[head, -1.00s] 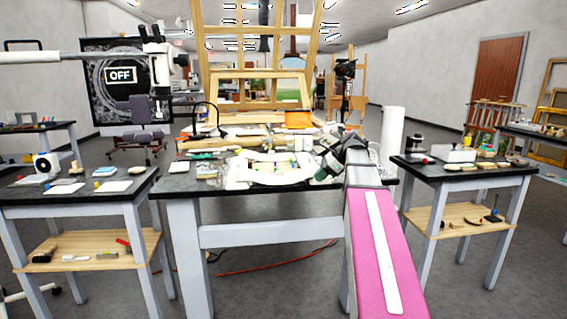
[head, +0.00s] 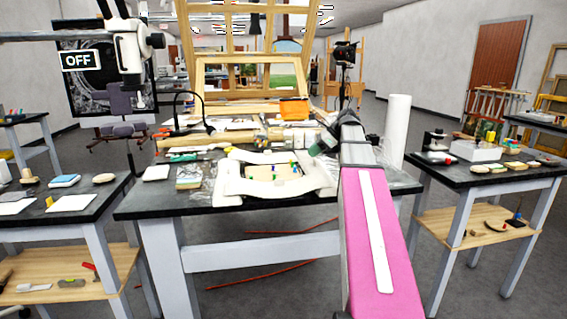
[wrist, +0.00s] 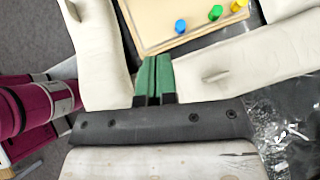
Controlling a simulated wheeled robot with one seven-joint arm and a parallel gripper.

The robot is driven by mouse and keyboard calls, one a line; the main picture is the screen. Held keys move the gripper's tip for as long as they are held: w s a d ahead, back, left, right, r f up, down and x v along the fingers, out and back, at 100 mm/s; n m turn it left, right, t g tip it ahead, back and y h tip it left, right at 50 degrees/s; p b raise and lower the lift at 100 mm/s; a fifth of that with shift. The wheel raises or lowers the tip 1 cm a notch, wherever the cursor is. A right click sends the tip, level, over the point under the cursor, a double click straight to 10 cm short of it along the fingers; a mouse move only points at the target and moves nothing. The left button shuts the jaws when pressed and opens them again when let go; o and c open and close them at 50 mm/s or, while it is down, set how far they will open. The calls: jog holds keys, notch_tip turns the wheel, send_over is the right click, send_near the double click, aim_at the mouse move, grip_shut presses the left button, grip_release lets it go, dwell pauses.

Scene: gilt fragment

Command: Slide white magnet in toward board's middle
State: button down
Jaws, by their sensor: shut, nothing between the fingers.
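The tan board (head: 257,172) lies on the table inside a ring of cream padded pieces (head: 245,188); it also shows at the top of the wrist view (wrist: 150,30). On it in the wrist view are a blue magnet (wrist: 180,26), a green magnet (wrist: 216,12) and a yellow magnet (wrist: 239,5). I cannot make out a white magnet in either current view. My gripper (wrist: 155,62) has green fingers pressed together with nothing between them. Its tips appear close to the board's near edge; I cannot tell whether they touch anything.
The dark worktable (head: 150,205) carries tools and an orange box (head: 294,108) behind the board. A tall white roll (head: 396,130) stands to the right. Side tables with small items flank it. Crinkled clear plastic (wrist: 285,135) lies right of my gripper in the wrist view.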

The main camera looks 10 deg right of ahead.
jog(key=shift+w+a+f, duration=0.15)
jog(key=shift+w, duration=0.05)
jog(key=shift+w+a+f, duration=0.1)
jog(key=shift+a+f, duration=0.15)
send_near(284, 175)
jog(key=x, duration=0.4)
jog(key=shift+w+d+f, duration=0.1)
jog(key=shift+w+f, duration=0.05)
jog(key=shift+f, duration=0.25)
jog(key=a, duration=0.3)
jog(key=shift+w, duration=0.4)
jog(key=shift+w+a, duration=0.1)
jog(key=shift+a, duration=0.4)
jog(key=shift+a, duration=0.1)
jog(key=shift+w+a, duration=0.25)
jog(key=shift+a, duration=0.7)
jog(key=shift+w+a, duration=0.25)
jog(key=shift+a, duration=0.7)
jog(key=shift+f, duration=0.1)
